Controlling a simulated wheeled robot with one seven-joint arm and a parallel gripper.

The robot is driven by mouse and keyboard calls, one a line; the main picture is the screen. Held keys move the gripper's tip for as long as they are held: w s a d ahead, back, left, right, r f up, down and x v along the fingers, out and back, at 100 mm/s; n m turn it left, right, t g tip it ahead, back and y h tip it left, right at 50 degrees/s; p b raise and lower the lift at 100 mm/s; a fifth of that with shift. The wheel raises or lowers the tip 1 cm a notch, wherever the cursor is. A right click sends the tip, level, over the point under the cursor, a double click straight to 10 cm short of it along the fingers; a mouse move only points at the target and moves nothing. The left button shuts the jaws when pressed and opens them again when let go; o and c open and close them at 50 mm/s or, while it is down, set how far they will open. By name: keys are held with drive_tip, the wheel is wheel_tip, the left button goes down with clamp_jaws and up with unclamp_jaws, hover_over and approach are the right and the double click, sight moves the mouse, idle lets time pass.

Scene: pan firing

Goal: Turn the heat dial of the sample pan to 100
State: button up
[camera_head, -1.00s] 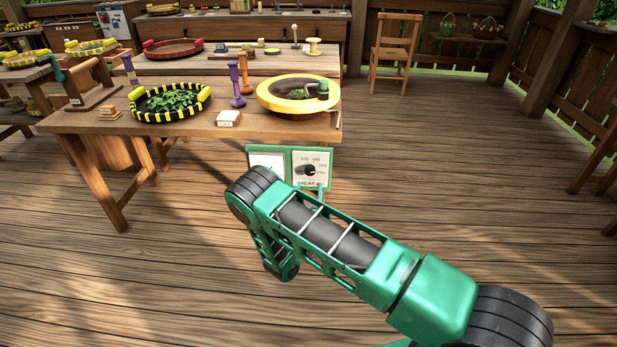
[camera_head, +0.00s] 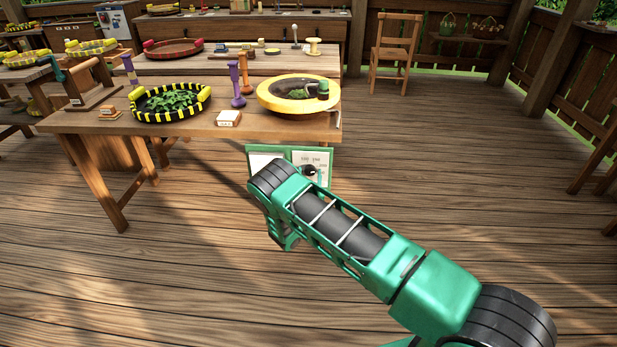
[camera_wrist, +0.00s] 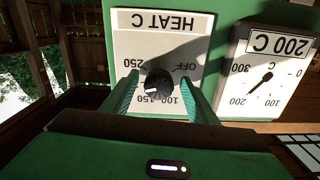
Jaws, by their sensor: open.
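The heat dial (camera_wrist: 158,83) is a round black knob with a white mark on a white plate (camera_wrist: 190,45) headed HEAT C. The plate appears upside down in the wrist view, with OFF, 100, 150 and 250 readable. My gripper (camera_wrist: 161,82) is open, with one green finger on each side of the dial. I cannot tell whether the fingers touch it. In the head view the green panel (camera_head: 268,157) hangs below the table's front edge, under the yellow-rimmed pan (camera_head: 274,104). My arm partly covers the panel, and the gripper is not clearly seen there.
A gauge (camera_wrist: 268,80) marked 200 C sits right of the dial plate in the wrist view. The table (camera_head: 85,122) also holds a striped pan (camera_head: 140,108), purple-handled tools (camera_head: 236,88) and a small block (camera_head: 229,118).

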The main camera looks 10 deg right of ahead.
drive_tip(key=shift+c, duration=0.3)
drive_tip(key=c, duration=1)
